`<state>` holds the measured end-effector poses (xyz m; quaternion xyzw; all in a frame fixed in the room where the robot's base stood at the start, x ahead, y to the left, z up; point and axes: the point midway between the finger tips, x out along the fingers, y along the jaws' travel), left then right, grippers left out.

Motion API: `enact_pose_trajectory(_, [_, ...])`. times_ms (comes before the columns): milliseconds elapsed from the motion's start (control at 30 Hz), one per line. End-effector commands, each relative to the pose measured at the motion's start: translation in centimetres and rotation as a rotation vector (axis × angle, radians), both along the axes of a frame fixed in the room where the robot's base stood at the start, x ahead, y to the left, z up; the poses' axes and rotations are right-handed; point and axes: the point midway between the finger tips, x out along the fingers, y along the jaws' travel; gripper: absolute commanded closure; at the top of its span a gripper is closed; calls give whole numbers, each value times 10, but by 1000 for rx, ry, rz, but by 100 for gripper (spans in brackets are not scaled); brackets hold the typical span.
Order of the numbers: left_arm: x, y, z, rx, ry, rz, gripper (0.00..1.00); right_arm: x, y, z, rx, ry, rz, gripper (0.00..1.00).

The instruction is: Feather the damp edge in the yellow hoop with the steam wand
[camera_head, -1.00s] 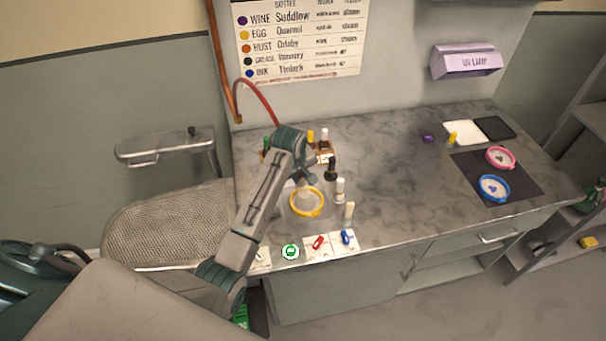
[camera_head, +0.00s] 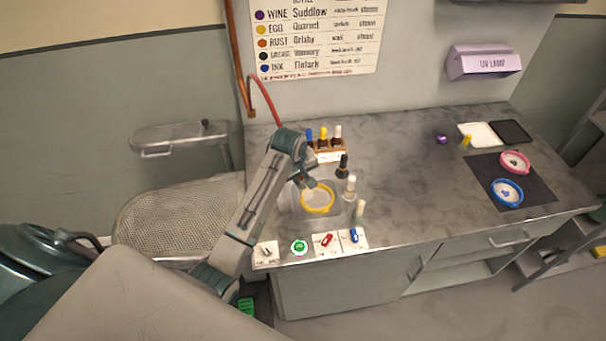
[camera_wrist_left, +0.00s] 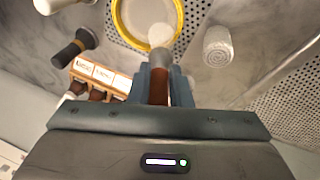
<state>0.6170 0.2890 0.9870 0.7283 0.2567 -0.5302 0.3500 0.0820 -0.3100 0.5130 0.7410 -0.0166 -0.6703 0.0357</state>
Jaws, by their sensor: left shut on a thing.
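My left gripper (camera_head: 309,180) is shut on the steam wand, whose red-brown handle (camera_wrist_left: 158,88) stands between the fingers in the wrist view. The wand's pale rounded tip (camera_wrist_left: 160,36) overlaps the right part of the yellow hoop (camera_wrist_left: 119,28) in that view. I cannot tell whether the tip touches the cloth. In the head view the yellow hoop (camera_head: 331,204) lies near the counter's left end, just below the gripper. Its cloth looks pale, and I cannot make out a damp edge. My right gripper is not in view.
A wooden bottle rack (camera_head: 330,156) stands behind the hoop. A clear ribbed vessel (camera_wrist_left: 217,47) is close to the wand.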

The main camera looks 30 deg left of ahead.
Motion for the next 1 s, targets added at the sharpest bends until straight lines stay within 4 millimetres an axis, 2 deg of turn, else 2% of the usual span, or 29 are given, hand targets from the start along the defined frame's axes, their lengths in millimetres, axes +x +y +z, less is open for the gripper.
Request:
enact_pose_trajectory(600, [-22, -7, 1, 1, -2, 0, 100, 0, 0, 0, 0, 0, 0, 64])
enact_pose_trajectory(1000, [-30, -17, 0, -1, 0, 0, 100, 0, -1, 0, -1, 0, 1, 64])
